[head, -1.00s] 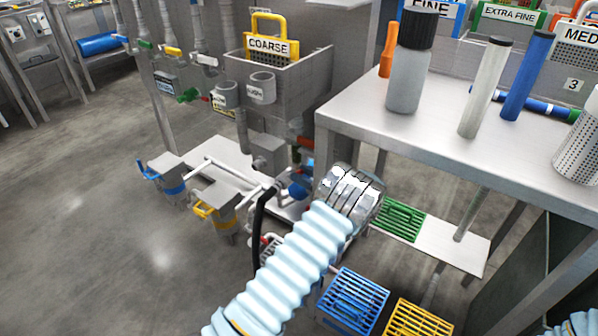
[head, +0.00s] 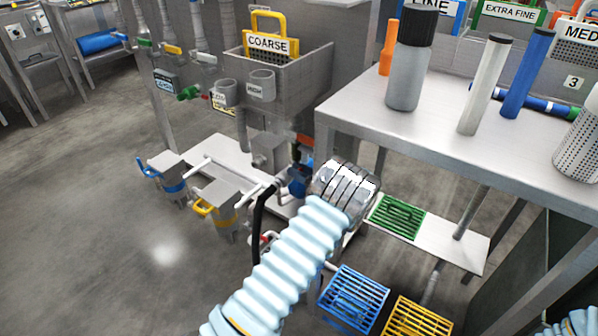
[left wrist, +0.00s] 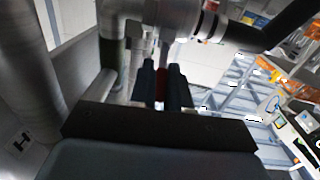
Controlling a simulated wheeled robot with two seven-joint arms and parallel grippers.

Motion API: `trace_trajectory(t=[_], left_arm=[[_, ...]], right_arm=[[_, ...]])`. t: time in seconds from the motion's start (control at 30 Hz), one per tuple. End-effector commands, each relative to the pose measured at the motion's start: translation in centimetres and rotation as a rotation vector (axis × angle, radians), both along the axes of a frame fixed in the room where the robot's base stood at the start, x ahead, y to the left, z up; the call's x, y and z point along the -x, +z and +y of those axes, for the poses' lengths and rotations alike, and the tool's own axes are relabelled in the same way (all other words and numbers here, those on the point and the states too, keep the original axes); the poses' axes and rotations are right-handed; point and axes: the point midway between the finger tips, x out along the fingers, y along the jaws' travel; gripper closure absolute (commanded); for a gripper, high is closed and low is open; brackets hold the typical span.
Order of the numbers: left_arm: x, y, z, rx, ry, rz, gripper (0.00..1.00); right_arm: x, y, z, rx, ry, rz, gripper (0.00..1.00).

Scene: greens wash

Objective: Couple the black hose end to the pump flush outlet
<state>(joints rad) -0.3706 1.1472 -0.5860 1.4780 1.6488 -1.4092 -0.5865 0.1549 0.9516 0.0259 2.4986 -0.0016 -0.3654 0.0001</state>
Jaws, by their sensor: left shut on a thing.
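The black hose (head: 258,228) rises from the floor area and bends at its top, close to a grey pipe fitting (head: 279,183) beside a blue part (head: 299,182). I cannot tell whether its end is seated on an outlet. In the left wrist view a black hose (left wrist: 290,26) runs at upper right, near a pale fitting with a red band (left wrist: 208,18). My left gripper (left wrist: 161,72) is shut on a slim red part (left wrist: 161,88), below grey pipework. In the head view my own wrist hides its fingers. My right gripper is out of view.
The steel table (head: 450,150) with a grey bottle (head: 408,75) and tubes stands at right. The COARSE basin (head: 285,95) is behind. Open floor (head: 90,240) is at left.

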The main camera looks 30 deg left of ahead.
Motion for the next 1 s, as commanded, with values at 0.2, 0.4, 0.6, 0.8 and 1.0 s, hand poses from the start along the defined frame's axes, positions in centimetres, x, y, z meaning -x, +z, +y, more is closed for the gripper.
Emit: trace_trajectory(t=[0.2, 0.4, 0.6, 0.8, 1.0], left_arm=[[1.1, -0.5, 0.3, 0.013, -0.157, -0.155, 1.0], [1.4, -0.3, 0.3, 0.021, -0.23, -0.226, 1.0], [1.4, -0.2, 0.3, 0.022, -0.232, -0.228, 1.0], [1.4, -0.2, 0.3, 0.022, -0.231, -0.227, 0.62], [1.4, -0.2, 0.3, 0.022, -0.23, -0.227, 0.62]], right_arm=[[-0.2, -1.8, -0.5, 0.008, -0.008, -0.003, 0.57], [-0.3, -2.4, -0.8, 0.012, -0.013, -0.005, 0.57], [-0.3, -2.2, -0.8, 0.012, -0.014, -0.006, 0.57], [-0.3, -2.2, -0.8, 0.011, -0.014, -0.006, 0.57], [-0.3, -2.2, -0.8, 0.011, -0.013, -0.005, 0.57]])
